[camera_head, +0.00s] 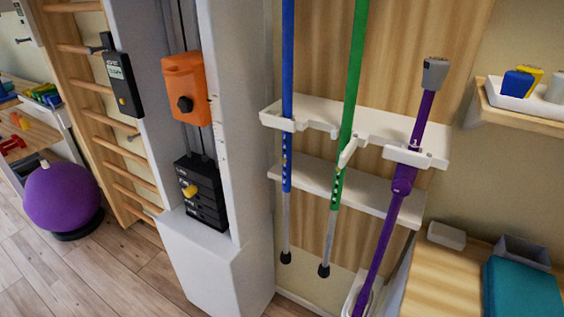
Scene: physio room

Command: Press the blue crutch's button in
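The blue crutch (287,60) hangs upright in the left notch of a white wall rack (375,122). Its lower part is a grey tube with a black rubber foot, clear of the floor. A row of small marks shows on its blue shaft near the lower rack bar; the button is too small to make out for certain. Its top is out of the picture. Neither of my grippers is in view.
A green crutch (355,70) and a purple pole-like device (403,180) stand right of the blue crutch. A grey weight machine (238,130) stands close on its left. A wooden bench (440,280) with a teal stack (520,290) is at lower right.

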